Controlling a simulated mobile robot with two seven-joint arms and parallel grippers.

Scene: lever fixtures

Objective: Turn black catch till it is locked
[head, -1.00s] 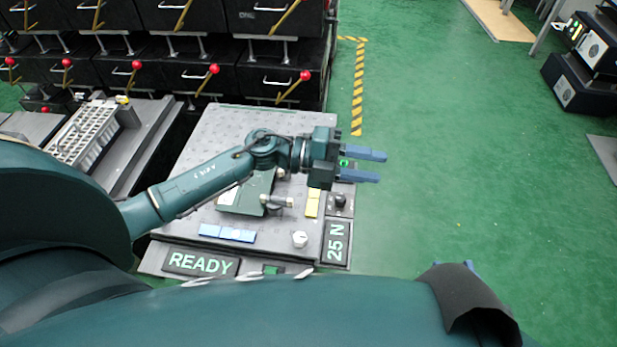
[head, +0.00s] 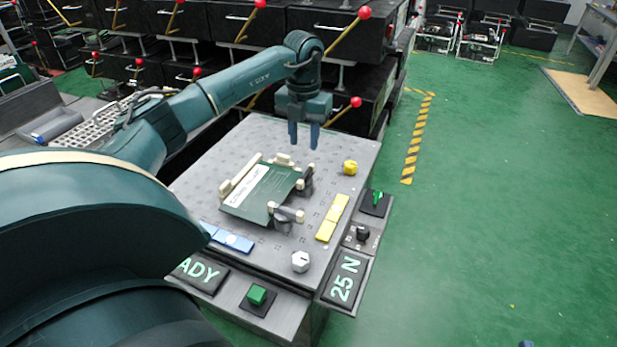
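A green plate (head: 258,193) with a white label lies on the grey perforated table top (head: 330,152), among cream blocks. A dark, nearly black catch (head: 306,181) with a pale tip stands at the plate's right edge. A greyer catch (head: 283,221) with a pale-tipped arm sits at its front right corner. I cannot tell whether the black catch's arm lies over the plate. My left gripper (head: 304,137) points down above the back of the table, behind the black catch and apart from it. Its two blue fingers are apart with nothing between them. My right gripper does not show clearly.
Yellow blocks (head: 333,217), a yellow knob (head: 350,167), a white knob (head: 300,261) and a blue strip (head: 232,240) surround the plate. A green button (head: 257,295) and a 25 N display (head: 345,282) line the edges. Black cabinets with red-knobbed levers stand behind.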

